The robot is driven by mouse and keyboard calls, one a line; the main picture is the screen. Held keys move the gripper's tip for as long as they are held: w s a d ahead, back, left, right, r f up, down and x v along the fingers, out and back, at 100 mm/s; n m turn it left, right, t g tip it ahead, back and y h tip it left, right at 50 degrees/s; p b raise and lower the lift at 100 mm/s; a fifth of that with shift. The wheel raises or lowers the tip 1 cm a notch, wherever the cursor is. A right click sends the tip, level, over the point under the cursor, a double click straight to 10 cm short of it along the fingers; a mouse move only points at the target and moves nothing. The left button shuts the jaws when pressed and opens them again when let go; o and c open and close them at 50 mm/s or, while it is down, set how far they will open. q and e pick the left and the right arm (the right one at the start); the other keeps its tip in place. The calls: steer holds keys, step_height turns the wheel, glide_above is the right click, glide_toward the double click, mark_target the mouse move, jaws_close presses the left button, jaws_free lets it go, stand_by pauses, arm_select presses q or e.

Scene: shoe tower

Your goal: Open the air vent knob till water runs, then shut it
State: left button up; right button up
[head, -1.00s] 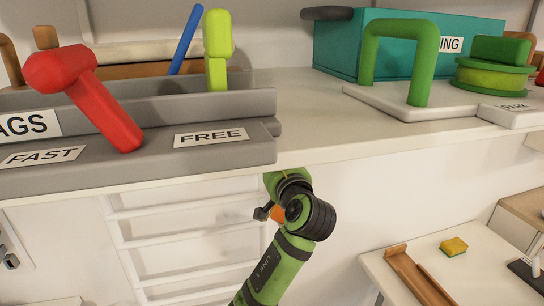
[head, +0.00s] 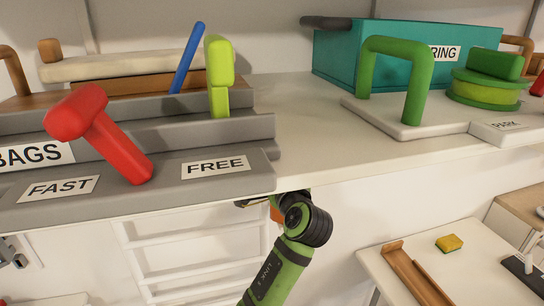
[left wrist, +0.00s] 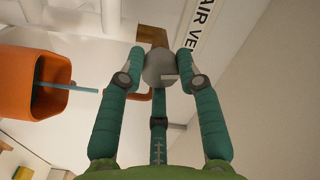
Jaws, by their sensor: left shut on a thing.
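No running water shows. The knob does not show in the head view, where a green arm of mine reaches up under the shelf and its end is hidden. My right gripper is not seen.
An orange container (left wrist: 32,82) with a teal rod is left of the fingers. Above my arm is a shelf (head: 330,150) with a red lever (head: 100,135), a lime lever (head: 218,75), a green handle (head: 415,85) and a teal box (head: 350,50). A sponge (head: 449,243) lies lower right.

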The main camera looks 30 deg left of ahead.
arm_select(q)
steer(key=shift+m, duration=1.5)
steer(key=o, duration=1.1)
steer(key=shift+o, duration=0.2)
